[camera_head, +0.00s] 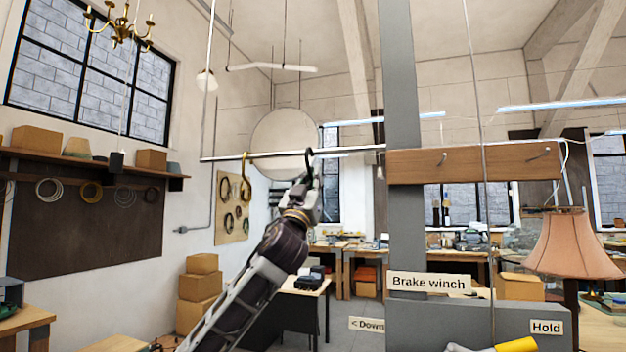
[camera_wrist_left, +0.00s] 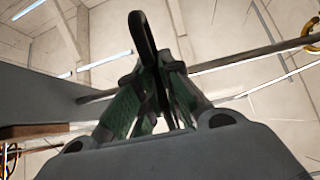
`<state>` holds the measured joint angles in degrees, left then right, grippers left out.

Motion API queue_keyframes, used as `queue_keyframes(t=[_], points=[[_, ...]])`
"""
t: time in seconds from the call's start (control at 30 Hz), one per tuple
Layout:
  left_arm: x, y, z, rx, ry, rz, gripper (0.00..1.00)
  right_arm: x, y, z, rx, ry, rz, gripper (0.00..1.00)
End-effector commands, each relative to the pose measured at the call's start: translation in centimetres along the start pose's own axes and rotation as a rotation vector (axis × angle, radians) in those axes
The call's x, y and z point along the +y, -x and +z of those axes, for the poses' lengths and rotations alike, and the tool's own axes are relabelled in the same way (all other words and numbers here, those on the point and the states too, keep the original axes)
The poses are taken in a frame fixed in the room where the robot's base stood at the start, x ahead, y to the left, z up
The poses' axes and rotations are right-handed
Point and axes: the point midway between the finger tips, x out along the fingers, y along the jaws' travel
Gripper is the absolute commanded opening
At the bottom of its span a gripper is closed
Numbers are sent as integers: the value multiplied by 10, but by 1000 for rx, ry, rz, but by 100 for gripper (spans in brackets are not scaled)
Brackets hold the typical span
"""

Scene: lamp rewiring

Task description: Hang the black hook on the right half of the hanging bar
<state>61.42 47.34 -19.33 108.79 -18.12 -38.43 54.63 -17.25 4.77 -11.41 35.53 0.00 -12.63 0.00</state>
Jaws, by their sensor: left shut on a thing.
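The hanging bar (camera_head: 349,151) runs level across the middle of the head view and meets the grey post at its right end. My left gripper (camera_head: 308,184) is just below the bar, right of its middle, shut on the black hook (camera_head: 309,157). The hook points up and its curved top is at bar height. In the left wrist view my left gripper (camera_wrist_left: 152,80) holds the hook (camera_wrist_left: 141,28) between green-padded fingers, with the bar (camera_wrist_left: 244,59) passing behind them. I cannot tell whether the hook touches the bar. My right gripper is in neither view.
A brass-yellow hook (camera_head: 246,182) hangs on the left half of the bar. A round pale disc (camera_head: 283,135) is behind the bar. The grey post (camera_head: 400,100) with a wooden board (camera_head: 475,165) and a pink lampshade (camera_head: 570,246) stand to the right.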

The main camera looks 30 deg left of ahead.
Motion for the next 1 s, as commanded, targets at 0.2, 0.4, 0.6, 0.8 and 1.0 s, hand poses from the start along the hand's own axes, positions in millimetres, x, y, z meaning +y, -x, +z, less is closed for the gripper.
queue_keyframes(t=[0.2,0.4,0.6,0.8,1.0], points=[[-1,-8,-1,0,-1,-1,0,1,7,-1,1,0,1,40],[0,-14,-1,0,0,0,0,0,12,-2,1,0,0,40],[-1,-20,-1,0,-1,0,0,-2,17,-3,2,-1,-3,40],[-1,-26,-1,0,0,0,0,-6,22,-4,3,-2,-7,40],[-1,-32,-1,0,0,-1,0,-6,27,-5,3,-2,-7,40]])
